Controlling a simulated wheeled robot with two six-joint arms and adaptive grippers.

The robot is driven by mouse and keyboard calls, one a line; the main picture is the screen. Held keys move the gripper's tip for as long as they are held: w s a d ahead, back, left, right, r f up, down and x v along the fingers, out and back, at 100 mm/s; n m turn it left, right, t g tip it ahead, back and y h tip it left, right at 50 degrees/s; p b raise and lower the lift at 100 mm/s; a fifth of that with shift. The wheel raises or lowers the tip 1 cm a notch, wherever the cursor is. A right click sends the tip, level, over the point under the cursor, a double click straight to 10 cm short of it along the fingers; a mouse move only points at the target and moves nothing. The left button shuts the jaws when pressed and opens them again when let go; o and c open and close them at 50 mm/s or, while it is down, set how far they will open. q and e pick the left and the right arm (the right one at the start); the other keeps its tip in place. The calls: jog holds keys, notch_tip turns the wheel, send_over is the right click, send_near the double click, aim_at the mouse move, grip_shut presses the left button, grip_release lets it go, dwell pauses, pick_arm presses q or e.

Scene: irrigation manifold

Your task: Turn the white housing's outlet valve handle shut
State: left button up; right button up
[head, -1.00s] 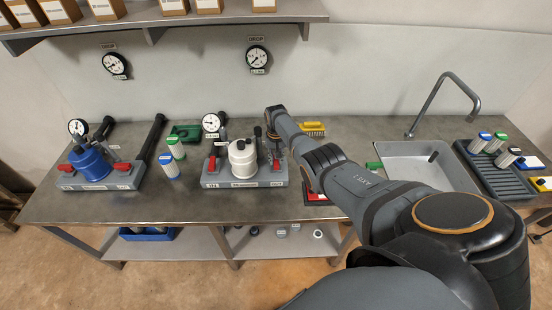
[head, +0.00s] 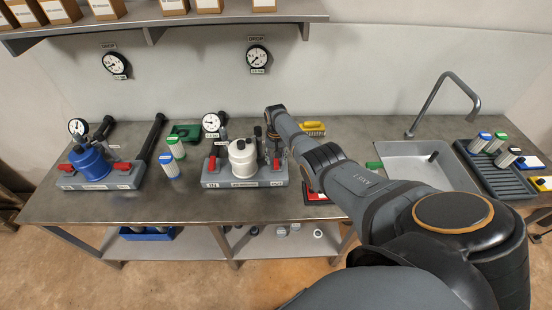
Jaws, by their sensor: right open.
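The white housing (head: 242,157) stands upright on a grey manifold base (head: 240,181) in the middle of the bench. A red valve handle (head: 211,164) is at its left end and another red handle (head: 277,165) at its right end. The labels on the base are too small to read, so I cannot tell which is the outlet. My right gripper (head: 274,148) points down at the right end, close to the right red handle. It is open; whether it touches the handle cannot be told. My left gripper is not in view.
A blue housing (head: 90,164) on a similar base stands at the left. Filter cartridges (head: 169,165) stand between the two bases. A small gauge (head: 211,122) rises behind the white housing. A sink (head: 425,165) and a black drying rack (head: 497,172) are at the right.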

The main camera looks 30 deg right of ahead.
aim_at(276, 160)
notch_tip(276, 160, up, 12)
dwell(0.5)
dwell(0.3)
